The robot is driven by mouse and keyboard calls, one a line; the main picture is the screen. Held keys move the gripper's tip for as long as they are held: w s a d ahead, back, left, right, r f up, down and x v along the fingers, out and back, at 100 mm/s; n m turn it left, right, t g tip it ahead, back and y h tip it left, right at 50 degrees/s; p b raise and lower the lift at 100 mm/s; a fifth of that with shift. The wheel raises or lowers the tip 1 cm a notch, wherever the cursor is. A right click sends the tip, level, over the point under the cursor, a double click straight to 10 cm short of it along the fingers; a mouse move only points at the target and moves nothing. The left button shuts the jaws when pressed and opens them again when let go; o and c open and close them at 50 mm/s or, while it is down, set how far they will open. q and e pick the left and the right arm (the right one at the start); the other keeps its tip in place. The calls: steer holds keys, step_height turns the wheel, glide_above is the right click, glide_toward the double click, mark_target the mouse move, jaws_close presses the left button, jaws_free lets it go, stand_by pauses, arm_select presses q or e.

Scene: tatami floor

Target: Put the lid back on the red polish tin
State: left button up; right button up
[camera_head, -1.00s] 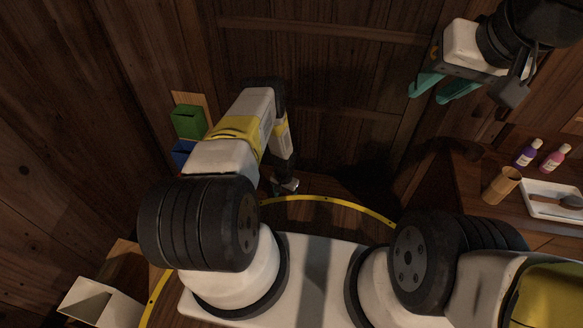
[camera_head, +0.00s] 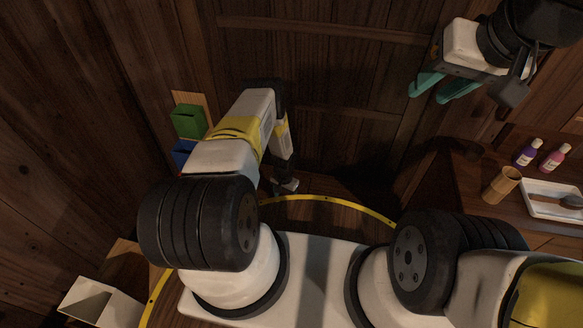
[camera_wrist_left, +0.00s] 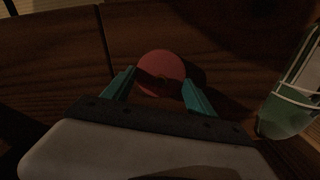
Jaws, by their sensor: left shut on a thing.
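A round red disc (camera_wrist_left: 158,72), which looks like the polish tin's lid, sits between the two teal fingers of my left gripper (camera_wrist_left: 160,86) in the left wrist view. The gripper is shut on it, over dark wooden boards. I cannot tell whether the tin's body is under the disc or elsewhere. In the head view my left arm reaches down in the middle, and its fingers and the disc are hidden. My right gripper (camera_head: 443,88) is at the upper right of the head view, with its teal fingers apart and nothing between them.
Green (camera_head: 188,122) and blue (camera_head: 183,154) boxes are at the left wall. A green-and-white container (camera_wrist_left: 290,105) stands right of the disc.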

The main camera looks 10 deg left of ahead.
stand_by(0.3)
arm_select(q)
steer(key=o, duration=1.4)
steer(key=shift+o, duration=0.8)
steer(key=shift+r, duration=0.1)
steer(key=shift+r, duration=3.4)
jaws_close()
